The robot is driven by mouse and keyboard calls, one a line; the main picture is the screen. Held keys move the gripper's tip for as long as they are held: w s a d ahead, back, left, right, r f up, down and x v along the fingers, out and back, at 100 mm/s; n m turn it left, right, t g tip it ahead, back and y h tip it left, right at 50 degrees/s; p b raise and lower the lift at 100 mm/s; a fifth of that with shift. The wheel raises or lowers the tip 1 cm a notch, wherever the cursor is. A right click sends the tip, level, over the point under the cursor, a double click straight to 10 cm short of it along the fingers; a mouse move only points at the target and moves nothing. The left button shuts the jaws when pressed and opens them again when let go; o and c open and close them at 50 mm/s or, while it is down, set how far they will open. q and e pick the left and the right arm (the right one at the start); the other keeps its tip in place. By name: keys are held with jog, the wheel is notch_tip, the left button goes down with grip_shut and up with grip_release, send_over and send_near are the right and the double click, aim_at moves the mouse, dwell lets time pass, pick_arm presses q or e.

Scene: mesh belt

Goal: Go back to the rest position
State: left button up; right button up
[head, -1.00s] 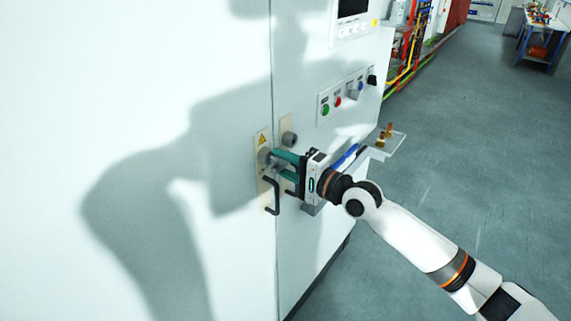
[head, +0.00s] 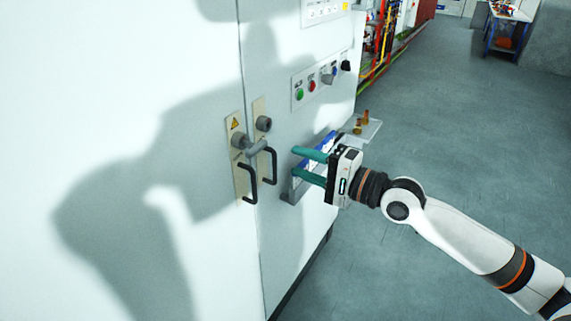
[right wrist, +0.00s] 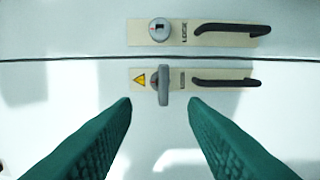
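My right gripper (head: 310,164) is open and empty, with two green fingers held apart from the cabinet door. In the right wrist view its fingers (right wrist: 160,105) spread wide below the grey lock knob (right wrist: 163,85), with nothing between them. The knob also shows in the head view (head: 256,147), on a beige plate with a yellow warning label. A black handle (head: 247,183) sits below it. A second plate carries a round grey lock (head: 264,123) and another black handle (head: 270,165). My left gripper is not in view.
The white cabinet (head: 285,235) fills the left side. A button panel (head: 320,82) is on its front, and a small shelf (head: 371,129) with brass-coloured pieces juts out at its right. The grey floor (head: 460,140) is clear. A blue workbench (head: 506,35) stands far back.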

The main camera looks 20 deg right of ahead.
jog(key=shift+s+d, duration=0.2)
jog(key=shift+s, duration=0.15)
